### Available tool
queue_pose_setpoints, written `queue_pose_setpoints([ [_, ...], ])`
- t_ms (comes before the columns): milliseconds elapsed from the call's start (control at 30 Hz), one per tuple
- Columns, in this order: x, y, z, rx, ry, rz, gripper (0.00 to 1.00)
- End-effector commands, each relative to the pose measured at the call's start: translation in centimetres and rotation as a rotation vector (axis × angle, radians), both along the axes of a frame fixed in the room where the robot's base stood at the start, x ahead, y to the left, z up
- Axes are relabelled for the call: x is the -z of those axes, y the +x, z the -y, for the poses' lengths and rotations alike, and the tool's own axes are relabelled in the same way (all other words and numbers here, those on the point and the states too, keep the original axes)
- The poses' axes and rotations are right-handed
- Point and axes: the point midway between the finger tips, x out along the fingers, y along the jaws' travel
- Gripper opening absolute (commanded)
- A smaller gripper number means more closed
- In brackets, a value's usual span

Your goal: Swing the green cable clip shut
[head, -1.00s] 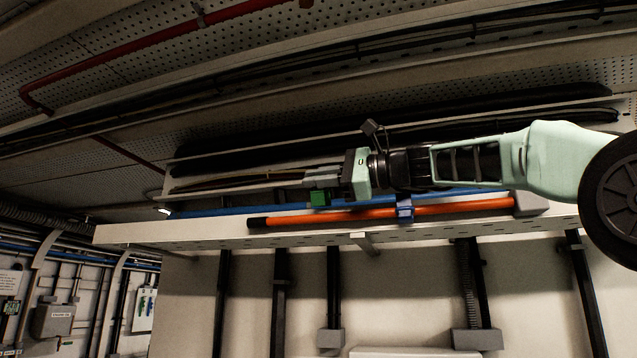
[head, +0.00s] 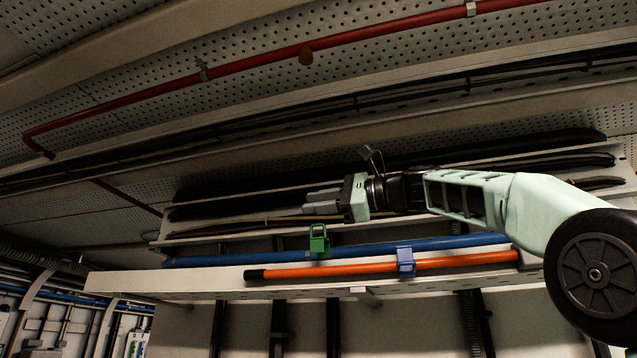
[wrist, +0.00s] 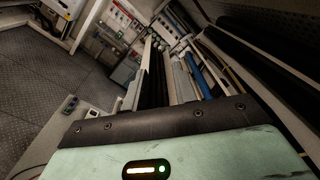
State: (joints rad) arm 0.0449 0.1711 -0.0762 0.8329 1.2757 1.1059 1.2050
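The green cable clip (head: 319,246) sits on the blue cable (head: 450,243) on the shelf in the head view. Its frame-like upper part stands up above the cable, so the clip looks open. My gripper (head: 321,201) is above the clip, apart from it, pointing left. Its two grey fingers are parted with nothing between them, so it is open. I cannot make out the green clip in the wrist view.
An orange cable (head: 340,270) with a blue clip (head: 405,262) runs along the front of the pale shelf (head: 200,283). Black cable bundles (head: 260,180) lie behind and above my gripper. A red pipe (head: 250,70) crosses the perforated ceiling.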

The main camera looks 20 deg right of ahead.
Motion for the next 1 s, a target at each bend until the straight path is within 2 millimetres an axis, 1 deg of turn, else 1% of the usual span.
queue_pose_setpoints([
  [33, -1.2, 0.1, 0.0, 0.0, -0.001, 0.003, 0.28],
  [133, -2.6, 0.0, 0.0, 0.001, -0.001, 0.002, 0.28],
  [300, -3.8, 0.0, 0.1, 0.001, 0.0, 0.001, 0.28],
  [1000, -4.0, 0.0, 0.1, 0.001, 0.0, 0.001, 0.28],
])
